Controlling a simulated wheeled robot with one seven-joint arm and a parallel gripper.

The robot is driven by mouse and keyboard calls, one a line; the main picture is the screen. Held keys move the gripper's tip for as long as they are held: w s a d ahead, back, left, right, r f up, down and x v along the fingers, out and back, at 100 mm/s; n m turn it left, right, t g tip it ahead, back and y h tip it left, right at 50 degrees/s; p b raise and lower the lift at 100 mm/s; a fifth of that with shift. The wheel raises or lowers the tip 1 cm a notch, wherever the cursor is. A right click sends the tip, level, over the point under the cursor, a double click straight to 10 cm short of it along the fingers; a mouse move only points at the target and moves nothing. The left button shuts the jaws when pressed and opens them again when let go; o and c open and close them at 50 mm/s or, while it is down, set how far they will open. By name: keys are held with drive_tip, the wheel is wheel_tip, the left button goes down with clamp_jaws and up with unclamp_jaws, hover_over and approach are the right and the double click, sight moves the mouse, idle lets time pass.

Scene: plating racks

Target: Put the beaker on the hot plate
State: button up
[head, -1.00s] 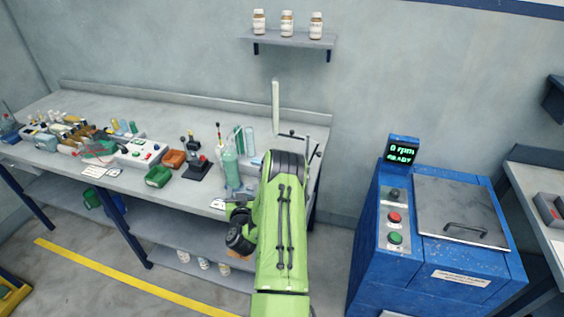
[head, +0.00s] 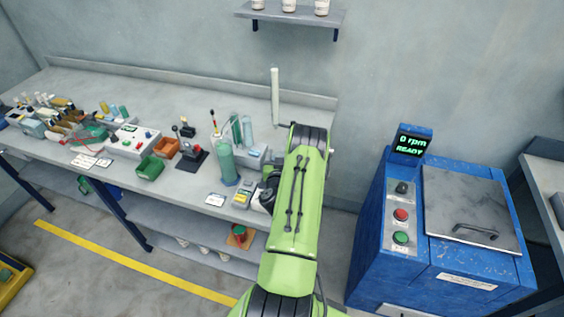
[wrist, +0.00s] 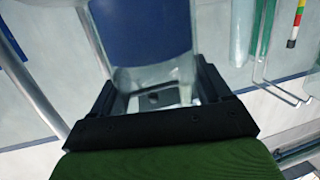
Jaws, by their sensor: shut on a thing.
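In the wrist view my gripper (wrist: 160,97) is shut on a clear glass vessel, which I take to be the beaker (wrist: 150,75). Its see-through wall stands between the two dark jaws, with a blue surface showing behind it. In the head view the jaws and the beaker are hidden behind my green arm at the bench's right end. I cannot pick out the hot plate for certain. A small grey unit with controls (head: 242,196) sits at the bench's front edge, partly hidden by my arm, and may be it.
A tall green bottle (head: 226,165), a joystick unit (head: 191,158) and green and orange bins (head: 150,167) stand on the bench left of my arm. A blue machine (head: 440,255) reading "0 rpm READY" stands at the right. The bench's back strip is mostly clear.

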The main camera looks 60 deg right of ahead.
drive_tip(key=shift+a+r, duration=0.1)
drive_tip(key=shift+a, duration=0.15)
drive_tip(key=o, duration=0.8)
drive_tip(key=shift+d+f, duration=0.1)
drive_tip(key=shift+f, duration=0.1)
drive_tip(key=shift+o, duration=1.4)
drive_tip(key=shift+r, duration=0.2)
drive_tip(key=shift+a+f, duration=0.1)
drive_tip(key=shift+a, duration=0.15)
drive_tip(key=shift+b+v, duration=1.35)
drive_tip(key=shift+v, duration=4.5)
